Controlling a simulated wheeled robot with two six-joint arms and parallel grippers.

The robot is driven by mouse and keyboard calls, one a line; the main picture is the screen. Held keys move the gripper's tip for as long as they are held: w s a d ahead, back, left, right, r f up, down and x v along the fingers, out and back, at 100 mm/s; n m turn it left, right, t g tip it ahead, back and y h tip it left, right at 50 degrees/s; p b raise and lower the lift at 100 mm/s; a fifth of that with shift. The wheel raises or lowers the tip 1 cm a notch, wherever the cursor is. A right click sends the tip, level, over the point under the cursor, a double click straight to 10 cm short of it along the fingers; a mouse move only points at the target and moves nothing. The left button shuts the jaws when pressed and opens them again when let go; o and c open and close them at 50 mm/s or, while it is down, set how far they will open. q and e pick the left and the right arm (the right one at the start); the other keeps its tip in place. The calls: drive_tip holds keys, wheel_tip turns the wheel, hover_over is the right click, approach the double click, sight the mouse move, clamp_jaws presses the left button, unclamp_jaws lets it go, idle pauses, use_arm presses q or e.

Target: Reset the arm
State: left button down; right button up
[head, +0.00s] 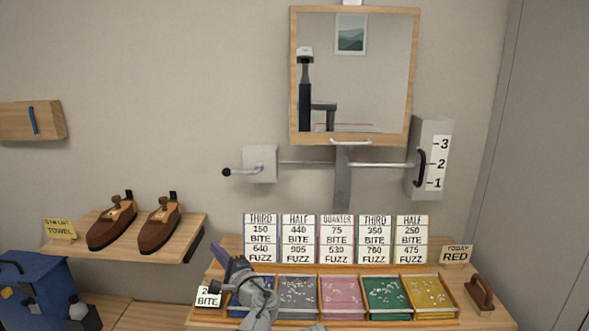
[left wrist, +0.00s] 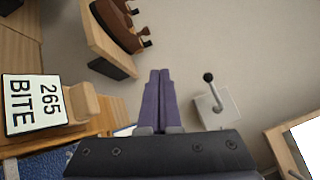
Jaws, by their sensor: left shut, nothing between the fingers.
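My left gripper (head: 226,255) is low in the head view, its arm in front of the left end of the tray row, with its fingers pointing up and left. In the left wrist view its two purple fingers (left wrist: 158,98) lie together, shut with nothing between them. A card reading 265 BITE (left wrist: 34,104) stands beside the gripper in the left wrist view; it shows partly in the head view (head: 208,297). My right gripper is not in view.
Colored trays, including a pink one (head: 325,296), sit below label cards (head: 337,240). Two brown shoe-shaped blocks (head: 112,224) rest on a shelf (head: 180,243) at left. A mirror (head: 355,75) hangs above a rod with a black-knobbed lever (head: 228,172). A blue box (head: 35,290) stands lower left.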

use_arm(q)
drive_tip(key=s+a+f+n+g+h, duration=0.3)
drive_tip(key=s+f+n+g, duration=0.25)
drive_tip(key=f, duration=0.45)
drive_tip(key=s+a+f+n+g+h, duration=0.2)
drive_tip(key=s+f+n+g, duration=0.3)
drive_tip(key=s+f, duration=0.3)
drive_tip(key=s+d+f+n+g+h, duration=0.2)
drive_tip(key=s+d+f+g+h, duration=0.1)
drive_tip(key=s+d+f+h, duration=0.3)
drive_tip(key=s+d+r+m+p, duration=0.1)
drive_tip(key=s+d+r+p, duration=0.2)
drive_tip(key=d, duration=0.3)
drive_tip(key=s+d+r+m+g+p, duration=0.1)
drive_tip(key=s+d+r+m+p, duration=0.1)
drive_tip(key=d, duration=0.5)
drive_tip(key=shift+s+d+r+p, duration=0.3)
drive_tip(key=shift+s+r+p, duration=0.45)
drive_tip(key=shift+s+p, duration=0.2)
